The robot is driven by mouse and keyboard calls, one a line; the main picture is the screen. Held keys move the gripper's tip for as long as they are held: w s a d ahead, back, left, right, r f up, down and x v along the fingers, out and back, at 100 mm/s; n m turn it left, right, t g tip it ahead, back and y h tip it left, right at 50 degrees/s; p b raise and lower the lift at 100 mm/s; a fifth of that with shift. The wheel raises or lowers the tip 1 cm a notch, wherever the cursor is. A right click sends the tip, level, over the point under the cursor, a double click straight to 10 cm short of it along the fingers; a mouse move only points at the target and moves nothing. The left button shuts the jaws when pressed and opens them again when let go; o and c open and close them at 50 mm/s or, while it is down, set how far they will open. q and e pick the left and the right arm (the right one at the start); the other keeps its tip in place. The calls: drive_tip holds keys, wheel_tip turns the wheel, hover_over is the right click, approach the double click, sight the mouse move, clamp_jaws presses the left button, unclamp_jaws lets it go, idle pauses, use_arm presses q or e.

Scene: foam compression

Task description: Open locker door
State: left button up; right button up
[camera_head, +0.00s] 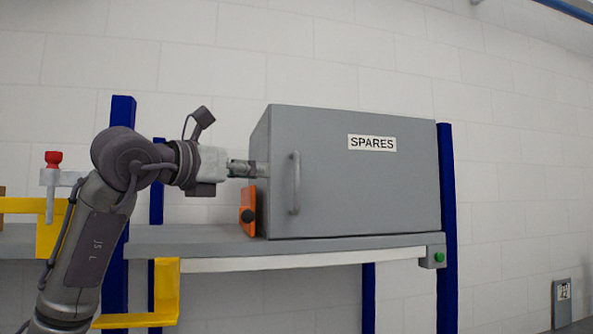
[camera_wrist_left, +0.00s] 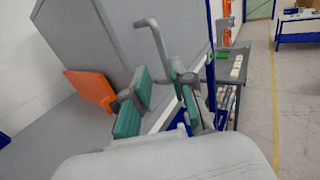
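The locker is a grey box labelled SPARES (camera_head: 372,143) on a shelf, and its door (camera_head: 365,190) looks shut. A vertical bar handle (camera_head: 295,183) is on the door's left side. My left gripper (camera_head: 262,170) is at the locker's left front edge, left of the handle. In the left wrist view, its two teal-padded fingers (camera_wrist_left: 160,98) are apart with nothing between the pads. There the handle (camera_wrist_left: 158,45) shows just past the fingertips; I cannot tell if they touch it. My right gripper is in neither view.
The grey shelf (camera_head: 190,240) has blue posts (camera_head: 447,220) and a green button (camera_head: 439,257) at right. Yellow brackets (camera_head: 167,292) are below left.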

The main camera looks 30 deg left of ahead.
sight(295, 175)
use_arm(q)
drive_tip(key=w+p, duration=0.1)
drive_tip(key=w, duration=0.2)
drive_tip(key=w+d+p, duration=0.1)
drive_tip(key=w+p, duration=0.1)
drive_tip(key=w, duration=0.2)
drive_tip(key=w+p, duration=0.1)
drive_tip(key=w, duration=0.3)
drive_tip(key=shift+w+d+r+p, duration=0.1)
drive_tip(key=shift+d+p, duration=0.1)
drive_tip(key=shift+p, duration=0.2)
drive_tip(key=shift+w, duration=0.45)
drive_tip(key=shift+s, duration=0.1)
clamp_jaws()
